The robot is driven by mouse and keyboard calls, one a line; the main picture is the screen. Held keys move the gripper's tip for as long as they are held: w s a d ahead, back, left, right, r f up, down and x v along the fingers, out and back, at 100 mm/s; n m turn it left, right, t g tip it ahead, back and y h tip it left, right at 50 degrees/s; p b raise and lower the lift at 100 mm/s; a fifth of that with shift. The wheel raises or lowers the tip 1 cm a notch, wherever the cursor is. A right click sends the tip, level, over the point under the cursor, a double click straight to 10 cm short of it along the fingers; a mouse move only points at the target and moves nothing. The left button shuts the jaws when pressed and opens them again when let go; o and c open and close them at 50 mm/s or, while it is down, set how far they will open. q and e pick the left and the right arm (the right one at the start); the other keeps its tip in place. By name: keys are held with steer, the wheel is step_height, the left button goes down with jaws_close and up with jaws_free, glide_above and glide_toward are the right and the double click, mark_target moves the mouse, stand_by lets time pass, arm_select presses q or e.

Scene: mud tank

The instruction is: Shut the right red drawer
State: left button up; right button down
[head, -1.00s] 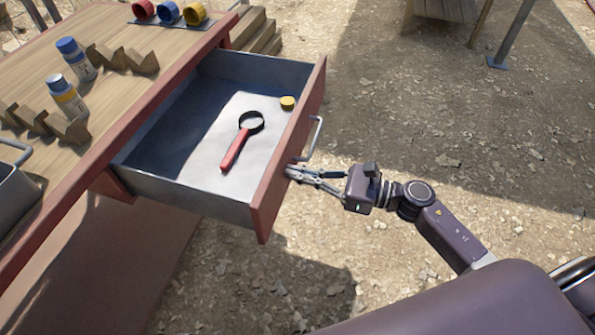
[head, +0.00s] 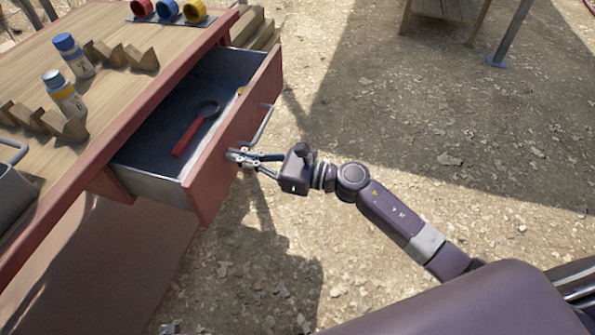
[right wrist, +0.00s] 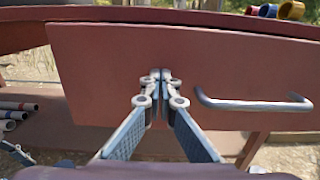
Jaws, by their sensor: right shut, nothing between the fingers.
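The right red drawer (head: 215,172) is partly open, sticking out of the wooden workbench. Its red front with a metal bar handle (head: 262,124) faces my right arm. A red-handled magnifying glass (head: 190,133) lies inside, with a bit of a yellow item (head: 239,91) beside the front. My right gripper (head: 236,157) is shut and empty, its fingertips at the drawer front beside the handle. In the right wrist view the fingertips (right wrist: 160,78) meet the drawer front (right wrist: 105,62), left of the handle (right wrist: 255,104).
The workbench top (head: 110,90) holds two bottles (head: 72,55), zigzag wooden blocks (head: 60,126) and coloured rings (head: 168,11). A grey metal container (head: 12,190) is at the left edge. Open gravel ground lies to the right of the drawer.

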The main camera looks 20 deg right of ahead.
steer(key=b+x, duration=0.1)
steer(key=x, duration=0.6)
steer(key=shift+w+a, duration=0.2)
steer(key=shift+a, duration=0.15)
steer(key=b+x, duration=0.1)
steer(key=x, duration=0.4)
steer(key=shift+w+a+f+b, duration=0.1)
steer(key=shift+w+a+b, duration=0.2)
steer(key=shift+b, duration=0.1)
steer(key=b+x, duration=0.1)
steer(key=x, duration=0.4)
steer(key=shift+b, duration=0.3)
steer(key=shift+w+a, duration=0.25)
steer(key=shift+a, duration=0.15)
arm_select(q)
step_height(320, 180, up, 9)
steer(key=shift+s+a+t, duration=0.3)
steer(key=shift+s+a, duration=0.05)
steer(key=shift+a, duration=0.05)
arm_select(e)
steer(key=shift+r, duration=0.35)
